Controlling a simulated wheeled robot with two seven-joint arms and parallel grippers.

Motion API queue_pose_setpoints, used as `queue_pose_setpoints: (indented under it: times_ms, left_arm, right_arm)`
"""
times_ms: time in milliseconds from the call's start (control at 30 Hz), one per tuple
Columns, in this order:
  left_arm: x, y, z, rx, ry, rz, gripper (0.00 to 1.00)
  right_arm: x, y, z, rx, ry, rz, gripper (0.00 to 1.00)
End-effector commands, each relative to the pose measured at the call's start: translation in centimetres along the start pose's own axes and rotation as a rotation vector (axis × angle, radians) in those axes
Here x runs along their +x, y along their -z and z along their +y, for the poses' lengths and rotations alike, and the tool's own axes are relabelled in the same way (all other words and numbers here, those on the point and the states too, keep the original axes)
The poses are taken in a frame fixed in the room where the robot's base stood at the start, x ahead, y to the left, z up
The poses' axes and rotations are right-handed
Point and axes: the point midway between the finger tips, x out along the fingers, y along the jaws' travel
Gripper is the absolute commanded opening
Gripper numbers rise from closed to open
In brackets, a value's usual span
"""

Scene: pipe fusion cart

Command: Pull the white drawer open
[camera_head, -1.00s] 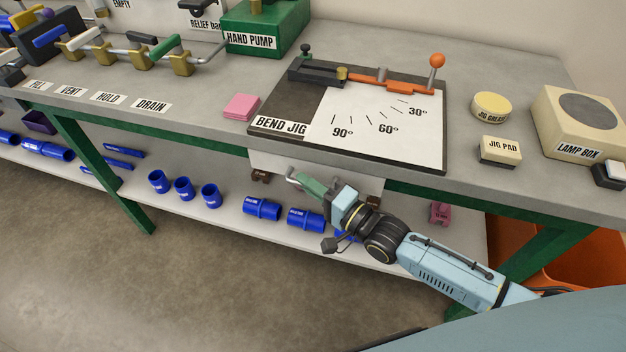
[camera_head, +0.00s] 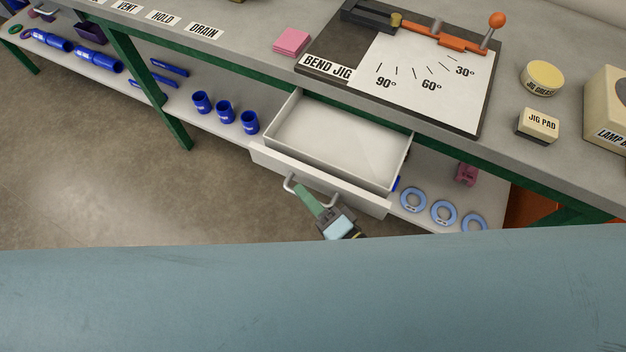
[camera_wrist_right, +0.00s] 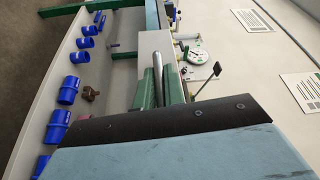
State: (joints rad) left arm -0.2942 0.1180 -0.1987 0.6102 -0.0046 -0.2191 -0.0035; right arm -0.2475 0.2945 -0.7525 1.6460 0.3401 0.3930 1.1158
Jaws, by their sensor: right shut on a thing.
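The white drawer (camera_head: 268,156) stands pulled out from under the bench top, and its inside looks empty. Its front also shows in the right wrist view (camera_wrist_right: 154,43). A metal bar handle (camera_head: 289,182) sits on the drawer front. My right gripper (camera_head: 303,192) is shut on this handle, with its green fingers on either side of the bar (camera_wrist_right: 158,78) in the wrist view. Part of the handle is hidden by the fingers. My left gripper is not in view.
The bend jig (camera_head: 440,85) lies on the bench above the drawer. On the lower shelf are blue couplings (camera_head: 226,112) to the left and light blue rings (camera_head: 443,211) to the right. A green bench leg (camera_head: 150,90) stands left. Open floor (camera_head: 110,190) lies in front.

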Motion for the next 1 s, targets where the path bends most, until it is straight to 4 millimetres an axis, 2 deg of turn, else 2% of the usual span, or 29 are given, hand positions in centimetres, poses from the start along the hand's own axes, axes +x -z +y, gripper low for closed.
queue_pose_setpoints:
  times_ms: [300,333,467,800,867,1000]
  left_arm:
    - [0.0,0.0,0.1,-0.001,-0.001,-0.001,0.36]
    - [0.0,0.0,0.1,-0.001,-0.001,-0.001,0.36]
    - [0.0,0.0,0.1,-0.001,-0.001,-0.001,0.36]
    - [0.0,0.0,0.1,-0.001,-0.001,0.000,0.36]
    - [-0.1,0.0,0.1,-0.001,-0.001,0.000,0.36]
    - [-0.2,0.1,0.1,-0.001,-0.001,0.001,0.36]
  right_arm:
    - [-0.1,0.0,0.1,0.000,-0.002,0.002,0.00]
    - [-0.1,0.0,0.1,0.000,-0.002,0.002,0.15]
    - [-0.1,0.0,0.1,0.000,-0.002,0.002,0.32]
    - [-0.3,0.0,0.0,0.000,-0.001,0.001,0.33]
    - [-0.8,0.0,0.1,0.000,-0.003,0.000,0.33]
    - [-3.2,0.0,0.1,0.000,-0.006,-0.002,0.33]
